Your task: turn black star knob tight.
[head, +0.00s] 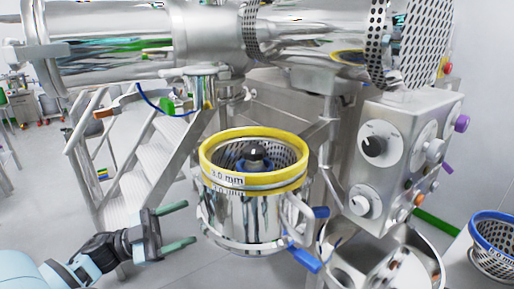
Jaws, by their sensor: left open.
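A dark, shiny knob (257,152) stands upright at the centre of a round steel housing (240,215), above a blue hub; its star shape is too small to make out. A yellow ring (212,166) and a perforated screen marked "3.0 mm" surround it. My left gripper (191,222) is at the lower left, outside the housing and below its rim. Its two greenish fingers are apart with nothing between them, pointing right towards the housing wall. My right gripper is not in view.
A steel control box (400,165) with dials, one black, stands at the right. Blue-handled clamps (306,259) stick out from the housing's right side. A blue-rimmed basket (493,248) is at the lower right. Metal stairs (140,185) stand behind; large steel cylinders cross above.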

